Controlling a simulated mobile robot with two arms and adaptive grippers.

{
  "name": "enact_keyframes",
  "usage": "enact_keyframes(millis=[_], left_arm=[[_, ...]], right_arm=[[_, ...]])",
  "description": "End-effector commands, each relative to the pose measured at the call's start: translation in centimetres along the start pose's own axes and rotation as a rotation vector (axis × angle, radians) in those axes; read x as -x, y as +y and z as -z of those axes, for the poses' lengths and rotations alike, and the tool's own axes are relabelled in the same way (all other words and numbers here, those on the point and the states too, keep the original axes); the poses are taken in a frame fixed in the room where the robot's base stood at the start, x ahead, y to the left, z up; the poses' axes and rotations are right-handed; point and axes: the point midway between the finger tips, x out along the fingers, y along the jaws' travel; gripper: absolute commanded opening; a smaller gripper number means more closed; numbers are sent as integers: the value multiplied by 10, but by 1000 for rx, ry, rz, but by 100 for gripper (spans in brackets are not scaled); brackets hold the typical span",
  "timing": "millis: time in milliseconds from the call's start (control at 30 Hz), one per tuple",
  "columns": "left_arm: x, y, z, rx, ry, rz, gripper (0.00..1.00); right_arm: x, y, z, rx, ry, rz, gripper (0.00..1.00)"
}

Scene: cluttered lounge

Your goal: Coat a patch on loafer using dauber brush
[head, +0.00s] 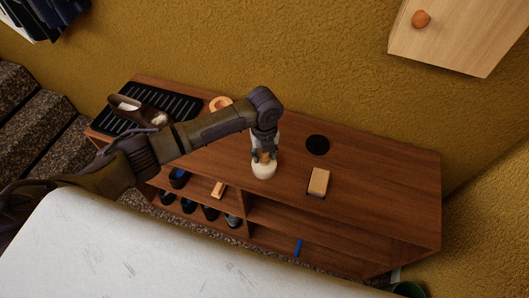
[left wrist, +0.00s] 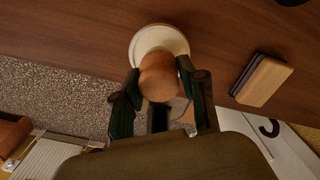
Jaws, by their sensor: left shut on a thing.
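My left gripper (head: 264,155) is shut on the rounded wooden handle of what looks like the dauber brush, above the brown bench top. In the left wrist view the handle (left wrist: 158,77) sits between the fingers (left wrist: 158,95). A round white piece (head: 263,171) is directly below the handle and also shows in the left wrist view (left wrist: 150,38). I cannot tell if it is a pot or part of the dauber; any bristles are hidden. The brown loafer (head: 133,108), with a pale piece in it, lies on a black ribbed tray (head: 180,104) at the bench's left end. My right gripper is out of view.
A wood-backed block brush (head: 319,181) lies right of the gripper, near a black disc (head: 317,145). An orange ring-shaped thing (head: 220,103) is behind my forearm. Shelves below hold dark shoes (head: 188,206). The bench's right end (head: 390,195) is clear.

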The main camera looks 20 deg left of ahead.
Motion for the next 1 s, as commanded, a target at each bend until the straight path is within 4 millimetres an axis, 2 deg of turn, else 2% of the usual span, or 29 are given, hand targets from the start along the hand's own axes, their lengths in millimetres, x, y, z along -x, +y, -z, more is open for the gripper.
enact_keyframes(millis=[33,633,1000], left_arm=[[10,0,0,0,-1,1,14],[58,0,-1,0,-2,2,14],[60,0,-1,0,-2,2,14]], right_arm=[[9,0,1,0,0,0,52],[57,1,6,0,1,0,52],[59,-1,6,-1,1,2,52]])
